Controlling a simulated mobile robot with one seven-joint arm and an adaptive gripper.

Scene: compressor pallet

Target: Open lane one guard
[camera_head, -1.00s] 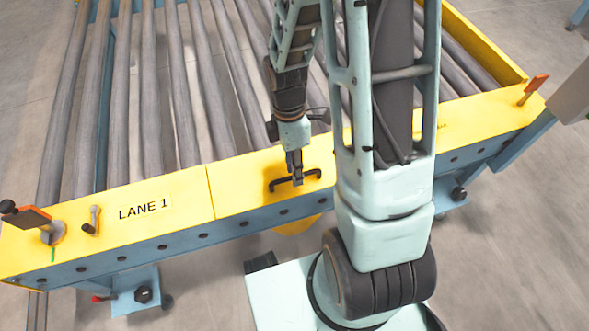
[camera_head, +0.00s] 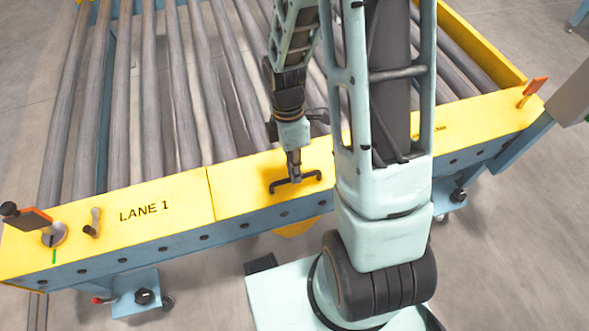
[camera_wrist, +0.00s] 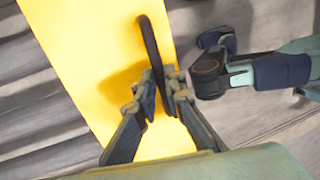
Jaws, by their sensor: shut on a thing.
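The lane one guard (camera_head: 225,195) is a yellow panel along the near end of the roller conveyor, with a "LANE 1" label on its left part. A black bar handle (camera_head: 312,178) is fixed on the yellow panel, right of a seam. In the wrist view my gripper's two fingers (camera_wrist: 166,98) stand on either side of the black handle (camera_wrist: 148,38), above the yellow surface. My arm hides part of the panel to the right.
An orange lever (camera_head: 32,218) with a black knob and a small beige latch (camera_head: 94,222) sit at the panel's left end. Another orange lever (camera_head: 533,88) is at the right end. Grey rollers (camera_head: 150,100) lie behind. Open floor (camera_head: 530,240) is at the right.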

